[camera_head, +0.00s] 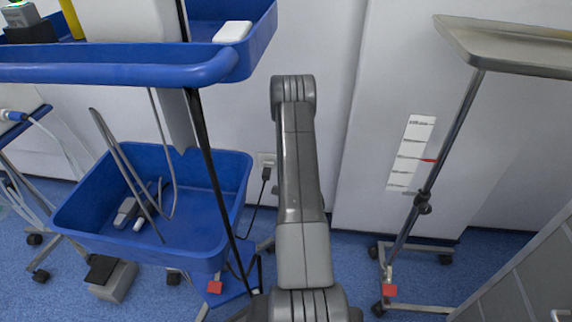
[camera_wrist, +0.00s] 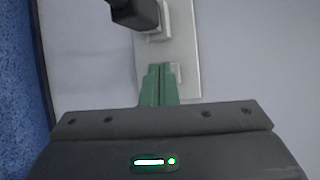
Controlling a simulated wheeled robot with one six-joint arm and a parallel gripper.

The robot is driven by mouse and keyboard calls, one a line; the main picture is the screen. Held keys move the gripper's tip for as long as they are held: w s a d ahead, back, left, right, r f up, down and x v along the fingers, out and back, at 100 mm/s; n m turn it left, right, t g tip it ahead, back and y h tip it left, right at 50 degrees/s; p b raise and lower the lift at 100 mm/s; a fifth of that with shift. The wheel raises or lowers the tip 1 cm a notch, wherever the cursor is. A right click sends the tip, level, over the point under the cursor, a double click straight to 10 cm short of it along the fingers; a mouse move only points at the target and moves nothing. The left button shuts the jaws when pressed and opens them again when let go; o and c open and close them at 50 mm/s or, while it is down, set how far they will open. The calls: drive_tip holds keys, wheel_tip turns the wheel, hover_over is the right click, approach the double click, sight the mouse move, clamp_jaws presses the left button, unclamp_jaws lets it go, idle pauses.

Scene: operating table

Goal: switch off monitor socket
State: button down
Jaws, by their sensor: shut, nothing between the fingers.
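In the wrist view the pale socket plate (camera_wrist: 187,47) is fixed to the wall, with a black plug (camera_wrist: 138,13) in it at the top. A small light rocker switch (camera_wrist: 176,71) shows on the plate, partly covered by my fingers. My gripper (camera_wrist: 161,68) has green fingers, shut with nothing between them. The fingertips lie over the plate's left part, right beside the switch; I cannot tell if they touch it. In the head view the socket (camera_head: 265,158) is low on the wall, just left of my arm, with a black plug and cable below. My gripper is hidden there.
A blue trolley with a lower blue bin (camera_head: 85,215) stands left of my arm, close to the socket. A metal stand with a tray (camera_head: 510,45) is at right. A grey cabinet (camera_head: 535,275) is at lower right. Blue floor shows between them.

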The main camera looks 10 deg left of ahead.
drive_tip(key=shift+w, duration=0.2)
drive_tip(key=shift+w+b, duration=0.25)
drive_tip(key=shift+b, duration=0.05)
drive_tip(key=shift+w+r, duration=0.1)
drive_tip(key=shift+w, duration=0.15)
idle(0.8)
drive_tip(key=shift+s, duration=0.1)
drive_tip(key=shift+s+b, duration=0.4)
drive_tip(key=shift+s, duration=0.2)
drive_tip(key=s, duration=0.1)
drive_tip(key=s+b, duration=0.1)
drive_tip(key=s, duration=0.3)
drive_tip(key=shift+f+b, duration=0.3)
drive_tip(key=shift+f, duration=0.1)
